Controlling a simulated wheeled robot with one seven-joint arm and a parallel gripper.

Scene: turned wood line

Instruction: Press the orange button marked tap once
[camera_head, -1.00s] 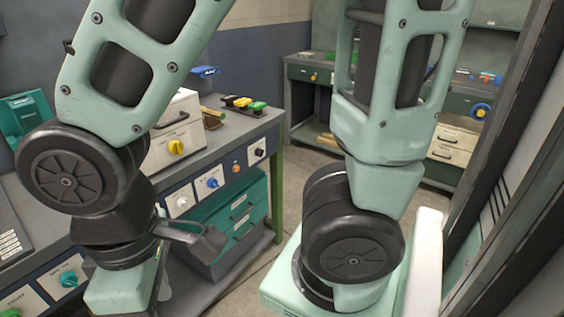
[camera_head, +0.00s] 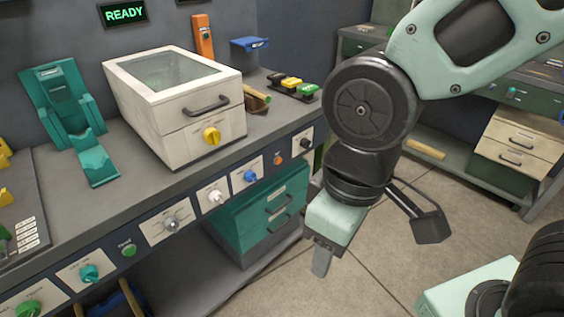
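A small orange button (camera_head: 279,159) sits on the front panel of the workbench, toward its right end, between a blue knob and a white plate with a black knob. Its label is too small to read. My gripper (camera_head: 322,263) hangs in front of the bench, to the right of and below the orange button in the picture, apart from the panel and pointing down. I see its finger edge-on, so whether it is open or shut does not show. Nothing shows held in it.
The panel also bears a blue knob (camera_head: 250,176), a white knob (camera_head: 216,196), a grey knob (camera_head: 171,224) and a green button (camera_head: 129,250). A white box (camera_head: 190,140) with a yellow knob stands on the bench. A teal drawer unit (camera_head: 262,212) stands below.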

